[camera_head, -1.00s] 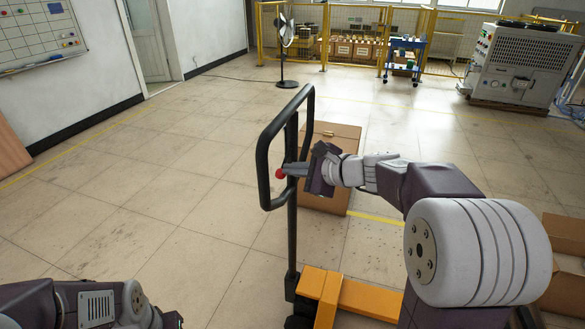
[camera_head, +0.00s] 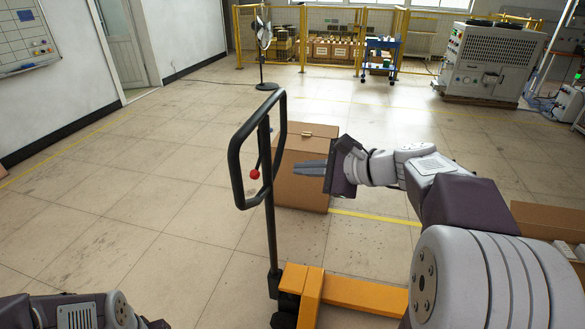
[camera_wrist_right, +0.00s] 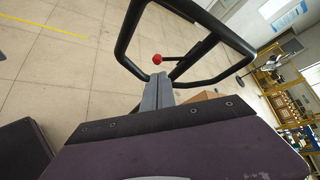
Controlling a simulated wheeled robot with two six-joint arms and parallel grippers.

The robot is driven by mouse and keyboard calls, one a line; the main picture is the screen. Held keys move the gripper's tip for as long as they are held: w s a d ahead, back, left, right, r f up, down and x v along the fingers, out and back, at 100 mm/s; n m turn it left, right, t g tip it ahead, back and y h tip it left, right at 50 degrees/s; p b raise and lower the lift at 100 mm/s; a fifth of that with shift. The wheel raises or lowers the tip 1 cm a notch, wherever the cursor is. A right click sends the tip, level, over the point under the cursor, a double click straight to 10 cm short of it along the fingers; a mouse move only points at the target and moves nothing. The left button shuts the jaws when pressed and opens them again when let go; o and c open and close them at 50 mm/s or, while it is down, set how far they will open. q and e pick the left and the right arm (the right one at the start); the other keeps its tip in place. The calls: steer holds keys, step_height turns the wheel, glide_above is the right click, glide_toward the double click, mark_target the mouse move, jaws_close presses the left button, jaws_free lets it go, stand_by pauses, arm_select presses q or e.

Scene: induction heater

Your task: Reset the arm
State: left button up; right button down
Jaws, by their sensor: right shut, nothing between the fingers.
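My right gripper (camera_head: 298,168) is shut and empty in the head view, its fingers pointing left. It is held to the right of the black pallet jack handle (camera_head: 237,172), apart from it. A red knob (camera_head: 254,174) sits inside the handle loop. In the right wrist view the shut fingers (camera_wrist_right: 158,80) point toward the handle loop (camera_wrist_right: 122,42) and the red knob (camera_wrist_right: 157,59). My left arm shows at the lower left of the head view; its gripper fingertips are not visible.
A cardboard box (camera_head: 300,190) stands on the floor behind the handle. The yellow pallet jack (camera_head: 345,292) is below my right arm. Another cardboard box (camera_head: 548,222) is at the right. A fan (camera_head: 264,40), yellow fence and grey machine (camera_head: 492,60) stand at the back. The left floor is clear.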

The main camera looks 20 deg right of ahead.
steer(key=a+n+g+y+p, duration=0.2)
steer(key=a+p, duration=0.1)
steer(key=a, duration=0.4)
steer(key=s+a+f+n+g+h+p, duration=0.1)
steer(key=s+a+f+n+g+p, duration=0.2)
steer(key=s+a+f+n+g, duration=0.45)
steer(key=s+d+f+n+h, duration=0.7)
steer(key=s+d+f+n, duration=0.2)
steer(key=f, duration=0.4)
steer(key=shift+d+f+n+p, duration=0.4)
steer(key=shift+d+n, duration=0.35)
steer(key=shift+d, duration=0.3)
steer(key=shift+g, duration=0.25)
